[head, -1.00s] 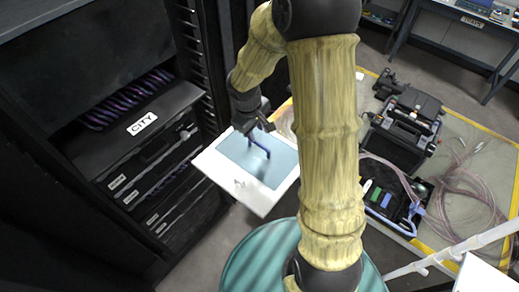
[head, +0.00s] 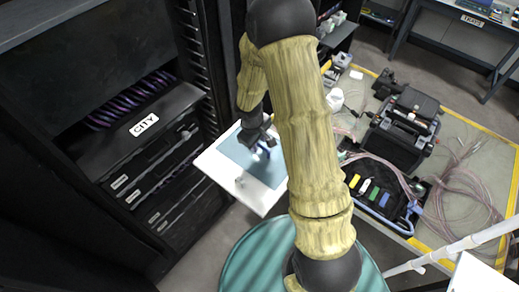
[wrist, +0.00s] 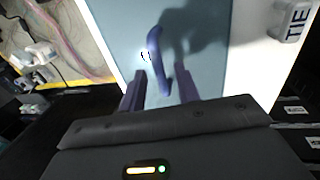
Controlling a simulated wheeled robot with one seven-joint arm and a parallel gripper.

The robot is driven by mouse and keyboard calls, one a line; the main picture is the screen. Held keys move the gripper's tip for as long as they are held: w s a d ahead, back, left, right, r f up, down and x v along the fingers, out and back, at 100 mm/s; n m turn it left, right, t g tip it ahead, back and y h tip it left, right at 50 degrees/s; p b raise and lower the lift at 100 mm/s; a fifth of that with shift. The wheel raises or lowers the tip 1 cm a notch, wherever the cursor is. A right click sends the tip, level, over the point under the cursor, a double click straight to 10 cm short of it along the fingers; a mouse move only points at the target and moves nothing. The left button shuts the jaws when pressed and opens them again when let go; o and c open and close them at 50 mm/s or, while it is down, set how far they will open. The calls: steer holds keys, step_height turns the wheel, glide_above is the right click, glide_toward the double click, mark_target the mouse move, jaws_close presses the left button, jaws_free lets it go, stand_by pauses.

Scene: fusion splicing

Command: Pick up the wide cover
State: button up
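A wide blue-grey panel (head: 236,158), which looks like the cover, lies flat within a white board (head: 262,199) beside the rack. In the wrist view its face (wrist: 112,22) fills the upper middle. A curved purple-blue piece (wrist: 160,48) like a handle lies over it. My gripper (wrist: 160,90) is open, its two dark purple fingers apart, one on each side of the piece's near end. I cannot tell whether they touch it. In the head view my gripper (head: 263,149) is low over the panel and hides part of it.
A small grey block marked "TIE" (wrist: 290,20) sits on the white board. A splicer (head: 404,130), a tool tray (head: 378,188) and loose clear tubing (head: 468,178) are on the right-hand table.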

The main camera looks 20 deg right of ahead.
steer(key=shift+w+d+f, duration=0.1)
steer(key=shift+f, duration=0.5)
steer(key=shift+w+d+f, duration=0.1)
steer(key=shift+f, duration=0.5)
jaws_close()
